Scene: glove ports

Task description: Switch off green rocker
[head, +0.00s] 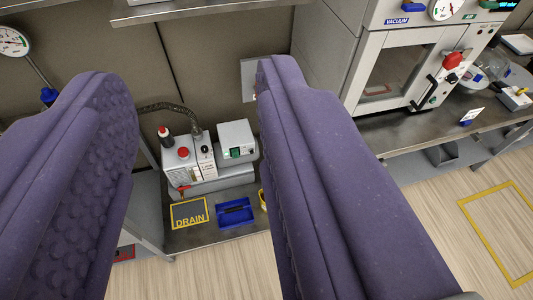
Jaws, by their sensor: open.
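A small green rocker (235,153) is on the front face of a white box (236,138), in the head view between my two fingers. The rocker is too small to tell which way it is tipped. My gripper (185,75) is open, with two large purple padded fingers in the foreground and nothing between them. The box stands well beyond the fingertips, nearer the right finger in the picture. The right finger runs close past the box's right side in the picture.
A pump unit (184,160) with a red knob and a hose stands left of the box. A blue tray (235,212) and a yellow DRAIN frame (189,213) lie in front. A vacuum oven (405,65) stands at right. A metal shelf edge (200,11) crosses above.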

